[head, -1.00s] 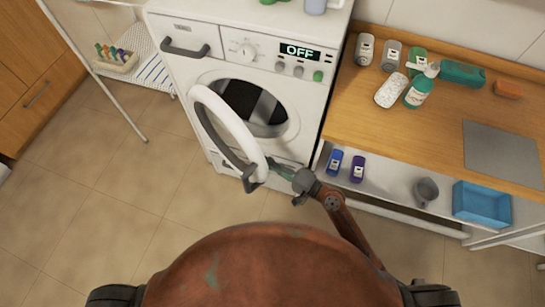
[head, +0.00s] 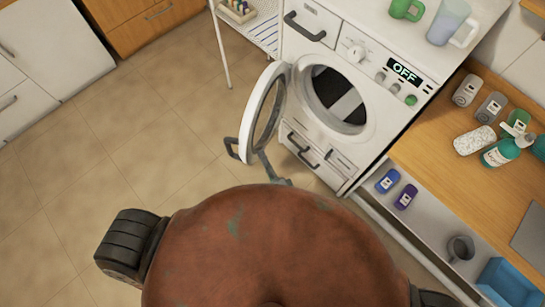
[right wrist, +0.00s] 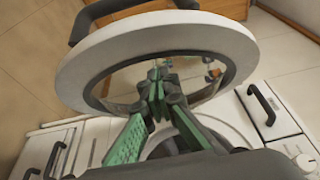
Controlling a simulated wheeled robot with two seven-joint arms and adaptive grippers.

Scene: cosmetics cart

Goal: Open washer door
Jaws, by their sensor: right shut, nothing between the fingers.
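The white washer (head: 375,62) stands at upper centre in the head view, its display reading OFF. Its round door (head: 250,118) is swung wide open to the left, so the dark drum opening (head: 338,95) shows. The door's dark handle (head: 231,148) is on its outer left edge. My right gripper (head: 263,162) is shut and empty at the door's lower inner side, partly hidden by my body. In the right wrist view the green-padded fingers (right wrist: 156,103) are in front of the door's inner face, and the door ring (right wrist: 88,62) spans the picture. Touching cannot be told. My left gripper is out of view.
A wooden counter (head: 480,200) with bottles is right of the washer. Its lower shelf holds a blue bottle (head: 388,181), a purple bottle (head: 405,197) and a blue bin (head: 508,283). A white rack (head: 262,32) stands at upper left. The tiled floor to the left is clear.

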